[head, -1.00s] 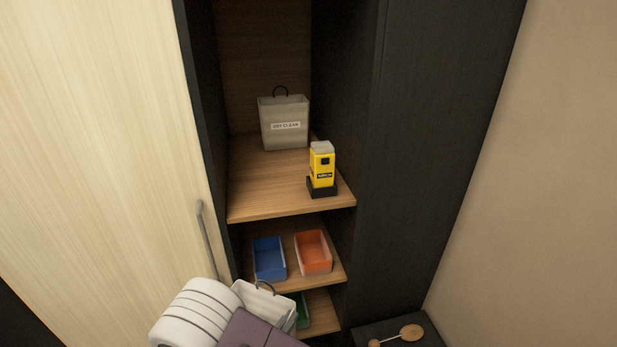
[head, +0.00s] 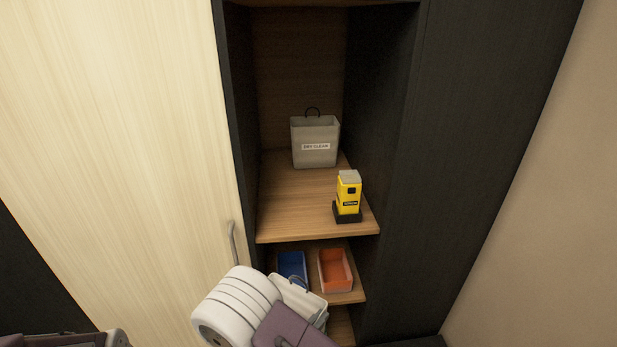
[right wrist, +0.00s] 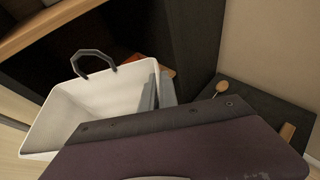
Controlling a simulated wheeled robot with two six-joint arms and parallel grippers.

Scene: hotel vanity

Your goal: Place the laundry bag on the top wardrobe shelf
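A white open-topped bag (head: 300,299) with a dark loop handle is held low in front of the lower shelves in the head view. It fills the left of the right wrist view (right wrist: 62,117). My right gripper (right wrist: 156,90) has its grey fingers on the bag's right side wall, apparently pinching it; the arm partly hides this in the head view. The top visible wardrobe shelf (head: 285,215) is well above the bag. A grey bag labelled DRY CLEAN (head: 315,147) stands upright at its back. My left gripper is not visible, only part of that arm at bottom left.
A yellow device on a black base (head: 348,196) stands at the shelf's front right. The shelf's front left is clear. A blue bin (head: 292,264) and an orange bin (head: 336,270) sit below. A pale door with a handle (head: 233,243) is at left, a dark side panel at right.

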